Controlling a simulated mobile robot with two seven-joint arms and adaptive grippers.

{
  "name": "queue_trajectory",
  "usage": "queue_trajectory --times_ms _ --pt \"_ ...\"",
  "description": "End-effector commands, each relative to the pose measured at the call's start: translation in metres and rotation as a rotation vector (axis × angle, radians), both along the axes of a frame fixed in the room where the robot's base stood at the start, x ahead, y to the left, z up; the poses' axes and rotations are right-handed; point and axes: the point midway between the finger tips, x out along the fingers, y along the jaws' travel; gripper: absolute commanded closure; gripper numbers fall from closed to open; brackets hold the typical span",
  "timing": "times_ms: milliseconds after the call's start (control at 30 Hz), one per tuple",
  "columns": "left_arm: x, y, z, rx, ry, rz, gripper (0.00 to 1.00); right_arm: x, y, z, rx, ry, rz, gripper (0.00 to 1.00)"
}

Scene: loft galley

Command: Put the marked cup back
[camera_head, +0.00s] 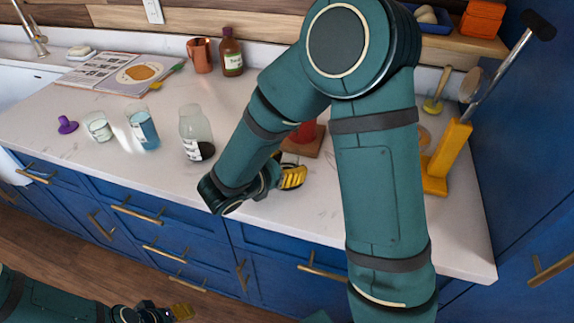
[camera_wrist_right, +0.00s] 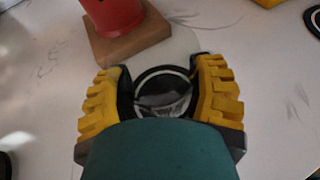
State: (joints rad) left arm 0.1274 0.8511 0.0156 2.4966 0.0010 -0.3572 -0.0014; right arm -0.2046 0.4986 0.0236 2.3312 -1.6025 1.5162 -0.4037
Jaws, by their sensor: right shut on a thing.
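My right gripper (camera_head: 291,177) is low over the front part of the white counter. In the right wrist view its yellow fingers (camera_wrist_right: 165,88) are shut on a round, dark-rimmed thing (camera_wrist_right: 163,78) with a greyish inside, apparently a cup. In the head view the gripper and arm hide this thing, and no mark on it can be made out. A red cup-like vessel (camera_wrist_right: 112,14) stands on a square wooden block (camera_wrist_right: 133,38) just beyond the gripper; the block also shows in the head view (camera_head: 310,147). My left gripper (camera_head: 165,314) is at the bottom edge, below the counter.
To the left stand a jar with dark contents (camera_head: 195,135), a glass of blue liquid (camera_head: 143,130), a labelled clear glass (camera_head: 98,127) and a purple object (camera_head: 67,125). A copper mug (camera_head: 201,56) and brown bottle (camera_head: 232,52) are behind. A yellow stand (camera_head: 449,155) is right.

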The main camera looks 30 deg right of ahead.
Motion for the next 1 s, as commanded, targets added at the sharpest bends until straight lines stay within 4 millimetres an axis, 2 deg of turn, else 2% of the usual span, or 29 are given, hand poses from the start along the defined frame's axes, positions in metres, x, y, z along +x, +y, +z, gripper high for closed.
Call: queue_trajectory --times_ms 100,133,200,633,767,1000 --pt "0.000 0.000 -0.003 0.000 -0.001 0.000 0.46 0.000 0.000 -0.004 0.000 0.000 0.000 0.78" --pt "0.000 0.000 -0.003 0.000 -0.001 0.000 0.46 0.000 0.000 -0.004 0.000 0.000 0.000 0.32" --pt "0.000 0.000 -0.002 0.000 -0.001 0.000 0.46 0.000 0.000 -0.003 0.000 0.000 0.000 0.08" --pt "0.000 0.000 0.002 0.000 0.000 0.000 0.46 0.000 0.002 0.002 0.000 0.000 0.001 0.08" --pt "-0.001 0.000 0.005 0.000 0.002 -0.001 0.46 -0.005 0.020 0.009 0.001 0.000 0.004 0.08" --pt "-0.003 0.000 0.014 -0.001 0.007 -0.002 0.46 -0.018 0.064 0.029 0.001 -0.001 0.005 0.08"
